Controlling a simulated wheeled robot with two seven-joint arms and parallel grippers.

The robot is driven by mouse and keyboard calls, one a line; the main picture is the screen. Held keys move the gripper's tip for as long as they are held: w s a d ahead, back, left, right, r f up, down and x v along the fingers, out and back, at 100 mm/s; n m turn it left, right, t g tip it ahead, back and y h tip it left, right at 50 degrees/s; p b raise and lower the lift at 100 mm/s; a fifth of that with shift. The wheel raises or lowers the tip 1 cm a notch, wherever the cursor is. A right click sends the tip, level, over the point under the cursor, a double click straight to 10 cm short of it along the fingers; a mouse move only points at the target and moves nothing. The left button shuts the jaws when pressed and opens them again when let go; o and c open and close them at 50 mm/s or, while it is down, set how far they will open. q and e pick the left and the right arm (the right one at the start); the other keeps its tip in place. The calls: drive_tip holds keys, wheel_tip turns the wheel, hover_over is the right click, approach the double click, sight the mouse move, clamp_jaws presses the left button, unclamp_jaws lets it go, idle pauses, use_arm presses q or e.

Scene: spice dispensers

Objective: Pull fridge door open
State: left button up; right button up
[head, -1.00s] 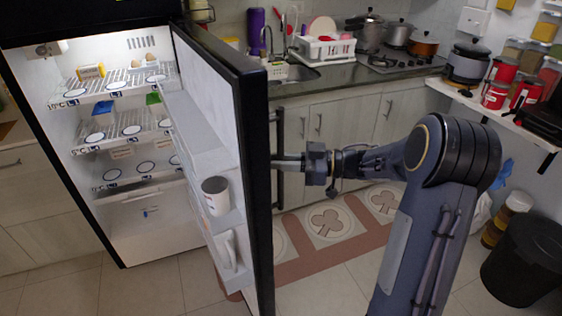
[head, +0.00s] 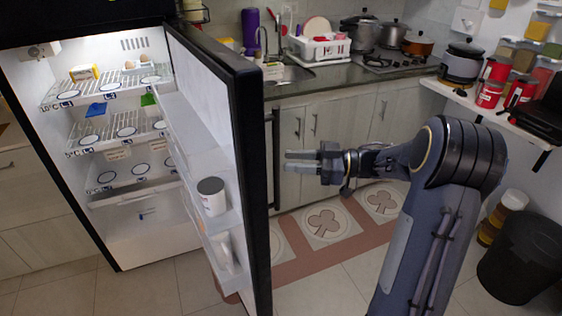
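The black fridge (head: 100,15) stands at the left with its lit inside showing. Its door (head: 240,110) stands wide open, swung out toward me, with white shelves on its inner side. The dark upright handle (head: 276,160) is on the door's outer face, facing right. My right gripper (head: 290,161) is just right of the handle, with its two fingers parted and pointing left. It looks empty and clear of the handle. My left gripper is not in view.
Behind is a counter (head: 340,78) with a sink, dish rack and pots. A wall shelf (head: 490,108) with red canisters is at the right, above a black bin (head: 525,258). Floor between door and arm is free.

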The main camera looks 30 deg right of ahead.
drive_tip(key=v, duration=0.3)
drive_tip(key=shift+r, duration=0.15)
idle(0.4)
drive_tip(key=w+d+r+m+t+h+p, duration=0.1)
drive_tip(key=d+r+m+t+h, duration=0.25)
drive_tip(key=r+m+h, duration=0.35)
drive_tip(key=w+d+r+m+t+h, duration=0.1)
drive_tip(key=d+r+m+t+h, duration=0.1)
drive_tip(key=r+m+t+h, duration=0.45)
drive_tip(key=s+a+f+g+y, duration=0.1)
drive_tip(key=s+a+f+g, duration=0.6)
drive_tip(key=s, duration=0.5)
drive_tip(key=s+a+f+g+y+p, duration=0.1)
drive_tip(key=s+a+f+g, duration=0.6)
drive_tip(key=s+a+f, duration=0.5)
drive_tip(key=shift+s, duration=0.5)
